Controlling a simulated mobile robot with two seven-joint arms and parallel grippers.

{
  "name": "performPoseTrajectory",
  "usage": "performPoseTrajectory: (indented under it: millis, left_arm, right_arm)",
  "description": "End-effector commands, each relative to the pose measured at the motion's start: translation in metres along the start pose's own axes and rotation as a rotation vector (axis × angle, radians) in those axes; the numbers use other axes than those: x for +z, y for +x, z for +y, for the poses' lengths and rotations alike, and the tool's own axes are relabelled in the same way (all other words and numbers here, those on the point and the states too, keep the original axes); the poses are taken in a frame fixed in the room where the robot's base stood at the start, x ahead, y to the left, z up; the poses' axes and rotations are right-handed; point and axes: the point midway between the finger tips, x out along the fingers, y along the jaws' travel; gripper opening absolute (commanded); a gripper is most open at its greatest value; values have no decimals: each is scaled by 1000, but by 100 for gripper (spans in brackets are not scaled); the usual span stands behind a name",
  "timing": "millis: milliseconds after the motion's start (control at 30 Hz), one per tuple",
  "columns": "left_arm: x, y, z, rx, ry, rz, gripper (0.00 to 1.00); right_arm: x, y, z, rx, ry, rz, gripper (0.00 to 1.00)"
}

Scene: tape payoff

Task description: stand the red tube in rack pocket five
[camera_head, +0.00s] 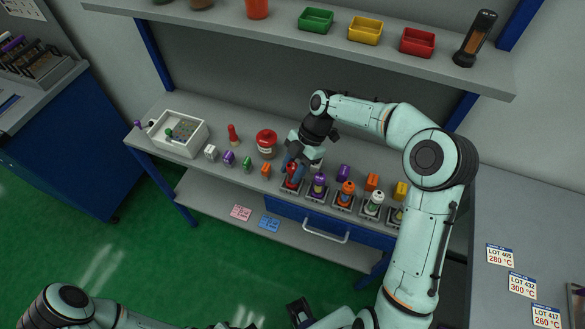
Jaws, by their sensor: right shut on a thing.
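A red tube-like thing (291,174) stands at the leftmost of a row of dark square holders on the workbench. My right gripper (297,165) reaches down over it from the upper right and is shut on it. The jaws hide part of it, and I cannot tell whether its foot rests in the holder. A slotted rack (45,72) with dark upright pieces stands on the blue cabinet at the far left; its pockets are too small to tell apart. At the bottom edge a dark gripper part (300,311), perhaps my left gripper, is cut off; its jaws are unclear.
Bottles with purple (319,182), orange (347,189) and white (374,203) bodies or tops stand in the holders to the right. A red jar (266,143), a red pawn-shaped thing (233,136), small coloured blocks and a white tray (196,142) share the bench. A shelf (280,27) overhangs it.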

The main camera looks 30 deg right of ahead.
Motion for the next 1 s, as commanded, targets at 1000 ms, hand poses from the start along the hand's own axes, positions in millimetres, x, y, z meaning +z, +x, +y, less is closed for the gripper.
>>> performPoseTrajectory:
  millis: [1000]
  left_arm:
    - [1, 6, -2, -1, -1, -2, 43]
  right_arm:
    - [4, 8, 0, 0, 0, 0, 4]
